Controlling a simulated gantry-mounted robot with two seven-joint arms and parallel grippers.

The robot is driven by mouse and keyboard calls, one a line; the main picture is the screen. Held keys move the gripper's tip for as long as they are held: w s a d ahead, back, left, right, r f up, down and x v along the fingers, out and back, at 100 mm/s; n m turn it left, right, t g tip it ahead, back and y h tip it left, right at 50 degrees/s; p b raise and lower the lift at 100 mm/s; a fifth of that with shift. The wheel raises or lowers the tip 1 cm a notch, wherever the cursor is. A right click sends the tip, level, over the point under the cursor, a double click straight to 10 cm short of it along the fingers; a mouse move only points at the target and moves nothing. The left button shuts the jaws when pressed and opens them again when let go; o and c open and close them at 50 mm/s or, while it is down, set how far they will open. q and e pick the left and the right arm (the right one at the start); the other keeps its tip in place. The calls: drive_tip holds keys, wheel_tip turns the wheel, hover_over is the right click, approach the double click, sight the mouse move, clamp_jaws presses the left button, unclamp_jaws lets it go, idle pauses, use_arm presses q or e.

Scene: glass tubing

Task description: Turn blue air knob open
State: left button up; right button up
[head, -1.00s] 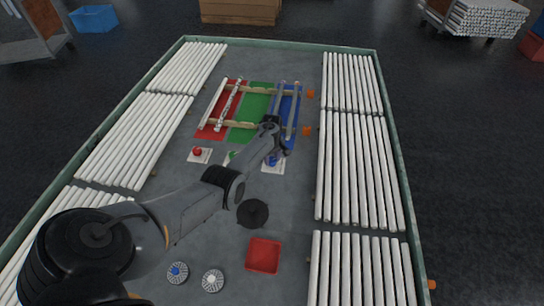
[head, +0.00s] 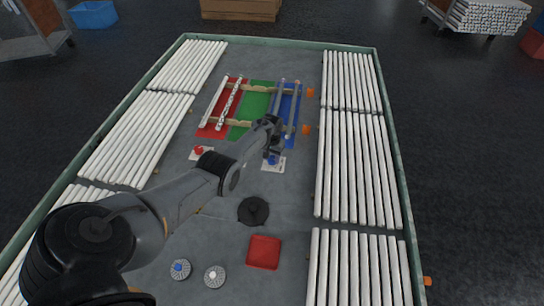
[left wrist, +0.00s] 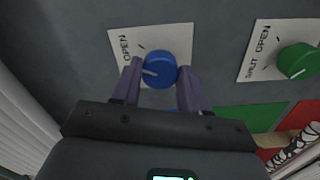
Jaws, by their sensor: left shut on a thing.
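The blue air knob (left wrist: 159,70) sits on a white plate (left wrist: 118,45) with the printed word OPEN and a tick mark. In the left wrist view my left gripper (left wrist: 158,76) has one finger on each side of the knob and is shut on it. The white pointer line on the knob points toward the left. In the head view the knob (head: 273,159) shows just below my left gripper (head: 270,145), and its white plate (head: 279,168) is partly visible. My right gripper is not in view.
The green knob (left wrist: 297,60) stands on its own plate beside the blue one. A red knob (head: 198,150) is farther left. Rods lie on a wooden rack (head: 235,124) over red, green and blue mats. Bundles of white tubes (head: 348,168) line both sides. A red tray (head: 263,252) lies nearer.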

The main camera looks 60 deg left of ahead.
sight(272, 158)
use_arm(q)
drive_tip(key=shift+m, duration=1.8)
drive_tip(key=o, duration=1.1)
drive_tip(key=shift+c, duration=0.2)
wheel_tip(272, 158, up, 11)
drive_tip(key=p, duration=0.6)
